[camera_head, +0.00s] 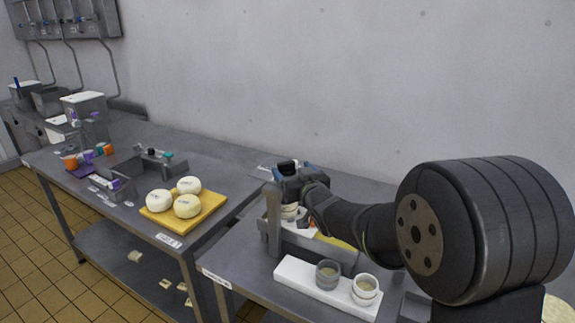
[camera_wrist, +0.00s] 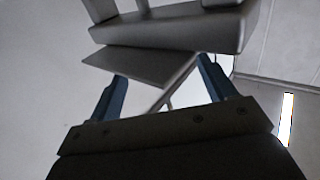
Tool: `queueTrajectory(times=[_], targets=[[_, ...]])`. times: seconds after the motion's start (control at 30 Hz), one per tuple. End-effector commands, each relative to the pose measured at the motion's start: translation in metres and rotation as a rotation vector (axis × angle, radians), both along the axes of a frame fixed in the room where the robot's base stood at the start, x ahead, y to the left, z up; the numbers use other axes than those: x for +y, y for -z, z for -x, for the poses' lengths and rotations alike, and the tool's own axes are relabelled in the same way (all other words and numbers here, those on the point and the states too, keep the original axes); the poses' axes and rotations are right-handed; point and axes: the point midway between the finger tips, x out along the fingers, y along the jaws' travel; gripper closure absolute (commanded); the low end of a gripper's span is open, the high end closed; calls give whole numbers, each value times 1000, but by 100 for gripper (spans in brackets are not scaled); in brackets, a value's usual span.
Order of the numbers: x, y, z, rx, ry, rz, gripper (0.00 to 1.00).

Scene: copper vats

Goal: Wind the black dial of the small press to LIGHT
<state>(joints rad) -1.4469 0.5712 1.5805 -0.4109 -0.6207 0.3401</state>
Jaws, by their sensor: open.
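A grey metal frame (camera_head: 273,225), which looks like the small press, stands on the right table under and beside my gripper (camera_head: 297,172). My gripper has blue fingers and is at the top of this frame. In the wrist view, the two blue fingers (camera_wrist: 161,70) are spread apart with nothing held between them. A grey metal plate and block (camera_wrist: 180,30) fill the space just beyond the fingertips. A small dark shape shows at the gripper in the head view, but I cannot tell whether it is the black dial. No LIGHT mark is readable.
A white tray (camera_head: 292,274) with a grey cup (camera_head: 328,273) and a pale cup (camera_head: 365,289) lies in front of the frame. On the left table, a yellow board (camera_head: 207,215) bears three white cheeses. The wall (camera_head: 330,80) is close behind.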

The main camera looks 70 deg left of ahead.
Motion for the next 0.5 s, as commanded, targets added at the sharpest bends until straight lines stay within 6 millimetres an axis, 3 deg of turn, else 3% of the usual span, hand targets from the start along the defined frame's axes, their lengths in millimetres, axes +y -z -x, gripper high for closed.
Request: queueTrajectory(times=[0.2,0.5], targets=[[32,1,4,1,-1,0,24],[45,0,5,1,0,0,24]])
